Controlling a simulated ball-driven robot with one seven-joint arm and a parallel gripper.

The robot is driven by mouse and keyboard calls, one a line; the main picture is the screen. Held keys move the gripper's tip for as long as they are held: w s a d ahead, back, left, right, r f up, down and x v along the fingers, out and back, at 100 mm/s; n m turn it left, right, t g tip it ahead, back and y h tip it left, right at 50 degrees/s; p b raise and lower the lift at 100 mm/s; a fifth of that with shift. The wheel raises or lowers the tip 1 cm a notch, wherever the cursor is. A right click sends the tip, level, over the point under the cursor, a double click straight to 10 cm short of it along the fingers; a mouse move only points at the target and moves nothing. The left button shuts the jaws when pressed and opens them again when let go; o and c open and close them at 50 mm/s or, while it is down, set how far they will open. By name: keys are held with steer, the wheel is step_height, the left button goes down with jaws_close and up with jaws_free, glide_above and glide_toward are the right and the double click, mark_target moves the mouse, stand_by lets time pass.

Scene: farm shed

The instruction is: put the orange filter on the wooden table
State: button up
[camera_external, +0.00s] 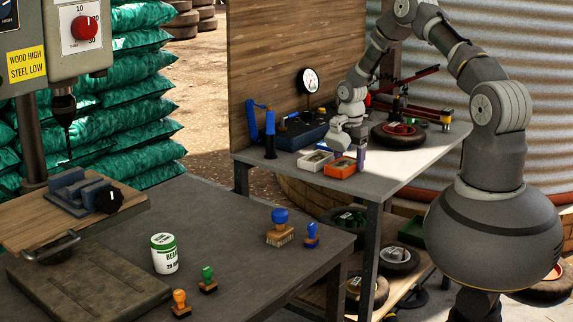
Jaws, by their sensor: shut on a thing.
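The orange filter (338,169) is a small flat box with an orange frame and a pale top. It is at the front left of the grey-topped back table (412,161), close to its front edge. My gripper (347,151) points down over the filter and is shut on it. I cannot tell whether the filter touches the tabletop or is slightly above it. A similar white-framed filter (312,164) lies just left of it. The near table (235,218) has a dark grey top, with wooden boards at its left end.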

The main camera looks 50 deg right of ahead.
mark_target(349, 159)
steer(key=shift+f, duration=0.15)
steer(key=o, duration=1.1)
steer(key=shift+c, duration=0.2)
